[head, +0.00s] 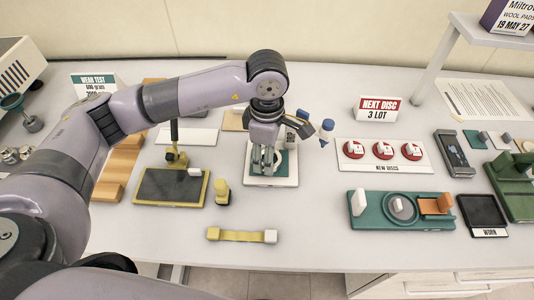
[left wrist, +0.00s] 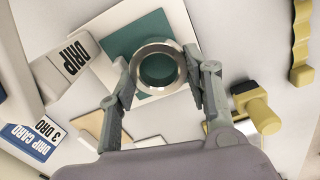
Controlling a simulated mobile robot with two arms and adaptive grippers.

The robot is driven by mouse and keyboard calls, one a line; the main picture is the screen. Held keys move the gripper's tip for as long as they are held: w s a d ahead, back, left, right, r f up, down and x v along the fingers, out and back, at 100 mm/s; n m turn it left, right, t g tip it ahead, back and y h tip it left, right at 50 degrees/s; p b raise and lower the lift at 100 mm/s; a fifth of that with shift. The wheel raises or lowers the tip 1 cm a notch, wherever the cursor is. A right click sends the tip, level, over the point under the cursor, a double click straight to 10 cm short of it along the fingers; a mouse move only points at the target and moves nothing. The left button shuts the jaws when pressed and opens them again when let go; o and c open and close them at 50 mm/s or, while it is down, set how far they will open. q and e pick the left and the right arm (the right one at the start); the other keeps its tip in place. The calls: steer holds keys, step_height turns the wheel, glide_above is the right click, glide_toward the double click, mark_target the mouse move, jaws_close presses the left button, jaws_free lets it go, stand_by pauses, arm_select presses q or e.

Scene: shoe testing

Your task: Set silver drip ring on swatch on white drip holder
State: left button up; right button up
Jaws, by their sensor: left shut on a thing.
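My left gripper (head: 264,163) points down over the white drip holder (head: 268,183). In the left wrist view its fingers (left wrist: 158,70) are shut on the silver drip ring (left wrist: 158,45), one on each side. The ring lies over the teal swatch (head: 284,160), and teal shows through its opening. The swatch (left wrist: 120,42) lies on the white holder (left wrist: 180,15). I cannot tell whether the ring touches the swatch. In the head view the fingers mostly hide the ring. My right gripper is not in view.
A black pad in a yellow frame (head: 165,187) and a yellow block (head: 222,191) stand left. A white tray with red discs (head: 352,165) lies right. The front middle table is mostly clear.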

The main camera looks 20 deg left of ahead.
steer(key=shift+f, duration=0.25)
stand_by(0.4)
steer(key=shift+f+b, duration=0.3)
steer(key=shift+b, duration=0.1)
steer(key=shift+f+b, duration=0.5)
stand_by(0.9)
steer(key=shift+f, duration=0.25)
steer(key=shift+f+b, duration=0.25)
steer(key=shift+b, duration=0.3)
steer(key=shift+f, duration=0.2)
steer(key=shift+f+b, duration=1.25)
steer(key=shift+b, duration=0.15)
stand_by(1.8)
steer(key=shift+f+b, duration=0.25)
steer(key=shift+b, duration=0.05)
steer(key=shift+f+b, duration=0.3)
stand_by(0.8)
